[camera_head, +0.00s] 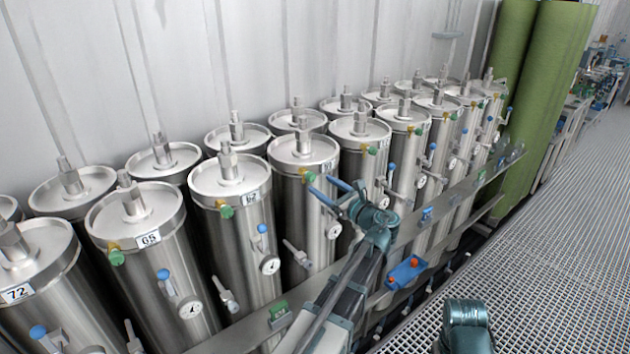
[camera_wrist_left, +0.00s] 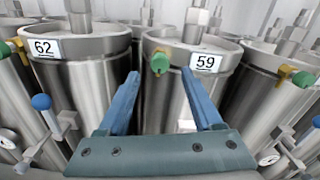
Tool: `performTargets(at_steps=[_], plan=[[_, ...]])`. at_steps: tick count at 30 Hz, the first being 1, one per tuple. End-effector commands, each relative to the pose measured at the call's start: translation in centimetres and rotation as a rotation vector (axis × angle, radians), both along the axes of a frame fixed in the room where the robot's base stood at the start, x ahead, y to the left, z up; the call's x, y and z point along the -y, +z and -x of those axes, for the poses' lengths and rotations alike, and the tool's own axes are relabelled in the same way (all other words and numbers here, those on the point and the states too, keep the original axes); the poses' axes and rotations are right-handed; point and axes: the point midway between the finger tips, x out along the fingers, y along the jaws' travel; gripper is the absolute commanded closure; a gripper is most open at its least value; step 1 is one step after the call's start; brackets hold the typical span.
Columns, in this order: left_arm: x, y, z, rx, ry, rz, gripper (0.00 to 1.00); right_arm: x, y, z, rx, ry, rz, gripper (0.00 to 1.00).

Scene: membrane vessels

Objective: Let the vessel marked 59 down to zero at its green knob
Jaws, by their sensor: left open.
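The vessel marked 59 (camera_head: 303,205) is an upright steel cylinder in the front row. In the head view my left gripper (camera_head: 328,188) is close in front of the vessel. My right gripper is not in view.
Vessel 62 (camera_head: 240,265) stands left of 59, with vessel 65 (camera_head: 155,270) beyond it; each has a green knob. A metal rail (camera_head: 250,330) with a blue box (camera_head: 406,272) runs before the row. Grated floor (camera_head: 550,270) is open to the right.

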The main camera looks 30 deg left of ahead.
Motion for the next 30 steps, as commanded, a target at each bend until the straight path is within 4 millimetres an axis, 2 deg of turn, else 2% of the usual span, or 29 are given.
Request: performTargets(at_steps=[3, 9, 21, 23, 30], plan=[[-1.9, 0.0, -0.9, 0.000, 0.002, 0.000, 0.33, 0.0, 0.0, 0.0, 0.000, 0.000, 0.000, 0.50], [-3.7, 0.0, -1.6, 0.001, -0.001, 0.001, 0.33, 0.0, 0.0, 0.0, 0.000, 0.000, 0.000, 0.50], [-4.3, 0.0, -1.8, 0.001, -0.001, 0.001, 0.33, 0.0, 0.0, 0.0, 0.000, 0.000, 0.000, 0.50], [-4.3, 0.0, -1.8, 0.001, -0.001, 0.001, 0.40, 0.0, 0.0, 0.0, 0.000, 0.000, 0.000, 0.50], [-4.3, 0.0, -1.8, 0.001, -0.001, 0.001, 0.84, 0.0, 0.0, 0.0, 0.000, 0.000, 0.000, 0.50]])
